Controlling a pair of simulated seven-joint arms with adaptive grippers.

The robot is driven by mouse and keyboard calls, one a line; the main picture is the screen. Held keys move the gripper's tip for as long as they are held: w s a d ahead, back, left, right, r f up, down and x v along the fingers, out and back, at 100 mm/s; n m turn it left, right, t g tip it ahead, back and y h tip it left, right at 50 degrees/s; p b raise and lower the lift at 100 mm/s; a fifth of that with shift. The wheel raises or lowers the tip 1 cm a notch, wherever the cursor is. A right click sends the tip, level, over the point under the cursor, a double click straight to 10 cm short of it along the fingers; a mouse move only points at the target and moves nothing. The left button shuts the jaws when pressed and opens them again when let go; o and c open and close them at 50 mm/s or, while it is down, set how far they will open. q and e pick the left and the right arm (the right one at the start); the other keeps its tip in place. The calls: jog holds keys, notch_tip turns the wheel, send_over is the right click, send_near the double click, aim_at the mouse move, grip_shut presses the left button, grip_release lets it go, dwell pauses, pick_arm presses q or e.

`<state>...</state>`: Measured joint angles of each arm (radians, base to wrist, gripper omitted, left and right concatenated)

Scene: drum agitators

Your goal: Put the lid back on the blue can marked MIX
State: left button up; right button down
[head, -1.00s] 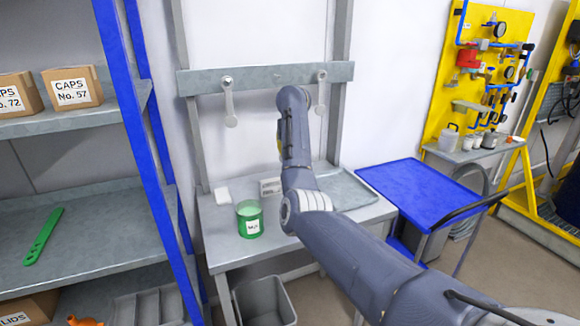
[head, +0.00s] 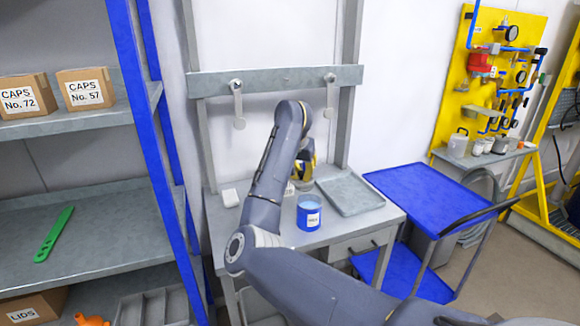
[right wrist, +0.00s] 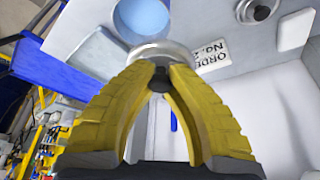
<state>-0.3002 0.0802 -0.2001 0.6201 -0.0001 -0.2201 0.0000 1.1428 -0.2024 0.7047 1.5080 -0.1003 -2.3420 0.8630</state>
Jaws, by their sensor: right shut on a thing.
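The blue can (head: 309,213) stands upright on the grey bench, with a white label too small to read surely. Its round blue top shows uncovered in the right wrist view (right wrist: 142,17). My right gripper (head: 304,172), with yellow fingers, is behind the can and above the bench. In the right wrist view the gripper (right wrist: 160,74) is shut on the dark knob of a round metal lid (right wrist: 148,52). The lid is apart from the can's top in the head view. A second metal lid with a dark knob (right wrist: 257,10) lies on the bench. My left gripper is not in view.
A grey tray (head: 350,194) lies on the bench right of the can. A white block (head: 230,197) is at the bench's left, and an order card (right wrist: 211,58) at its back. A blue cart (head: 425,193) stands right of the bench.

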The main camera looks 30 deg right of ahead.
aim_at(312, 180)
jog(key=s+d, duration=0.1)
jog(key=s+m, duration=0.1)
jog(key=shift+s+d+r, duration=0.15)
jog(key=shift+s+d, duration=0.2)
notch_tip(312, 180, down, 6)
jog(key=shift+m+g, duration=0.3)
jog(key=shift+f, duration=0.35)
dwell(2.6)
jog(key=c, duration=0.8)
grip_release()
jog(key=shift+r, duration=0.15)
jog(key=shift+r, duration=3.35)
jog(key=shift+o, duration=0.2)
